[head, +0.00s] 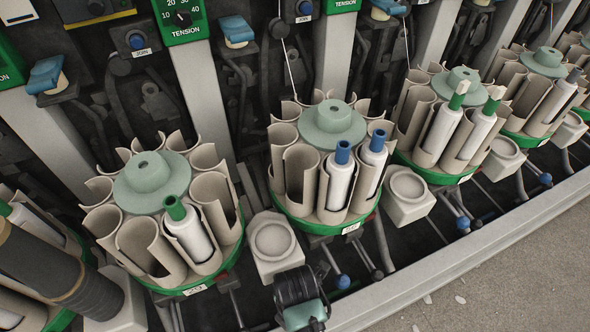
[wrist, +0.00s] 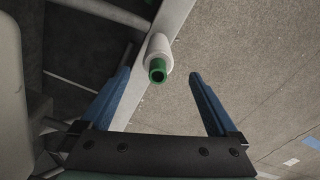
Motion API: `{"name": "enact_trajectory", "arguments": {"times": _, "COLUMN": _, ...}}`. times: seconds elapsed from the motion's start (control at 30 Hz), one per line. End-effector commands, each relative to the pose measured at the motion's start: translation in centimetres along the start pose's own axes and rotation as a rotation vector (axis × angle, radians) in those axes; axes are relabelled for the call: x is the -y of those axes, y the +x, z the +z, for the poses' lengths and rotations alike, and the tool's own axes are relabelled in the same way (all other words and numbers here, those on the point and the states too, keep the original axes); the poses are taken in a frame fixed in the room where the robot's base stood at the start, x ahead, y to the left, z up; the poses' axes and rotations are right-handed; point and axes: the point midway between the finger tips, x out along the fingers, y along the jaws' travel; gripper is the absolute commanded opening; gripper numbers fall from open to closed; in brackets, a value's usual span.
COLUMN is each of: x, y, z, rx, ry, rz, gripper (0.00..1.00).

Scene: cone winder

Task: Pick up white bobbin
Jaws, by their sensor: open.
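In the wrist view, a white bobbin (wrist: 160,44) with a green end faces the camera, in line with the gap between the fingers. My gripper (wrist: 161,60) is open, with one blue finger on each side of the gap. No finger visibly touches the bobbin. In the head view, a white bobbin with a green top (head: 191,236) stands tilted in the front of the left carousel (head: 125,220). Two white bobbins with blue tops (head: 340,182) (head: 368,170) stand in the middle carousel (head: 302,165). I cannot tell which bobbin the wrist view shows.
More white bobbins with green tops (head: 444,130) stand in a carousel farther right. Pale blocks with round recesses (head: 271,242) sit between carousels. A long grey rail (head: 470,245) edges the machine, with bare floor (head: 535,285) in front. A dark cylinder (head: 45,265) covers part of the lower left.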

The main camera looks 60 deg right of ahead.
Motion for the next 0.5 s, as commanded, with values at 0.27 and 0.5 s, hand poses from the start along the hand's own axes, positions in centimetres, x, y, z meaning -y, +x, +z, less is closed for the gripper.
{"name": "enact_trajectory", "arguments": {"times": 0.27, "x": -0.1, "y": 2.5, "z": 0.2, "rx": 0.001, "ry": 0.001, "rz": 0.002, "gripper": 0.95}}
{"name": "enact_trajectory", "arguments": {"times": 0.5, "x": -0.2, "y": 6.0, "z": 0.6, "rx": 0.0, "ry": 0.001, "rz": 0.001, "gripper": 0.95}}
